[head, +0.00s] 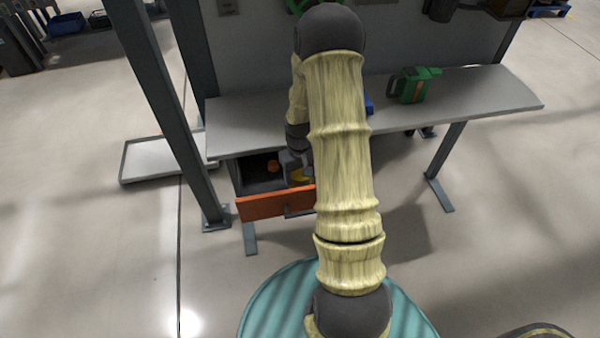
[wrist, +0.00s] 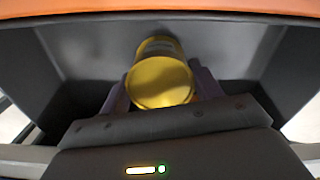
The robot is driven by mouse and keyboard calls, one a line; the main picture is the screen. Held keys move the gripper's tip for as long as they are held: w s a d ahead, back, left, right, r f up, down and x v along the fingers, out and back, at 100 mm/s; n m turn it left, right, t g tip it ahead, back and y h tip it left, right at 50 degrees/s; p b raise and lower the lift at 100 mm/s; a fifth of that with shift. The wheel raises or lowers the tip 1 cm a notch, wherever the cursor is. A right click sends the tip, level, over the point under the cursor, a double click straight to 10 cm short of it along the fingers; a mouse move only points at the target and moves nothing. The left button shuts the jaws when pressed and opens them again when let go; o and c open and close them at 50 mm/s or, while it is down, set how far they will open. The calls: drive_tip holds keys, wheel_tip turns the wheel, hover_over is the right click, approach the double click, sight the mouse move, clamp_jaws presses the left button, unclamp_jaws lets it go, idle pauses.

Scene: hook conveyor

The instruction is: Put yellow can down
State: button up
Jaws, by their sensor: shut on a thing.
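The yellow can (wrist: 162,80) is between the two fingers of my gripper (wrist: 160,90), which is shut on it. In the wrist view the can is inside or just over the grey open drawer (wrist: 85,60), its round end towards the camera. I cannot tell whether it touches the drawer's floor. In the head view my gripper (head: 296,168) is at the open drawer with the orange front (head: 262,205), and a bit of the yellow can (head: 300,176) shows. My arm hides the drawer's right part.
The drawer sits under a grey workbench (head: 470,95). A green container (head: 412,86) stands on the bench, with a blue thing partly behind my arm. A small orange thing (head: 273,166) is in the drawer. A steel post (head: 160,90) stands left, beside a low pale platform (head: 150,160).

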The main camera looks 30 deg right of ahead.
sight(300, 172)
drive_tip(key=o, duration=1.3)
wheel_tip(300, 172, up, 12)
drive_tip(key=shift+r+p, duration=0.1)
drive_tip(key=shift+p, duration=0.35)
drive_tip(key=shift+a, duration=0.1)
drive_tip(key=s+a+r+t, duration=0.1)
drive_tip(key=s+a+r, duration=0.1)
drive_tip(key=s+a, duration=0.2)
drive_tip(key=s+a+r, duration=0.2)
drive_tip(key=s+a, duration=0.2)
drive_tip(key=a, duration=0.1)
drive_tip(key=s+a+r+t, duration=0.1)
drive_tip(key=s+a+r, duration=0.2)
drive_tip(key=s+a, duration=0.1)
drive_tip(key=shift+s+a+n+t, duration=0.2)
drive_tip(key=shift+n+t, duration=0.1)
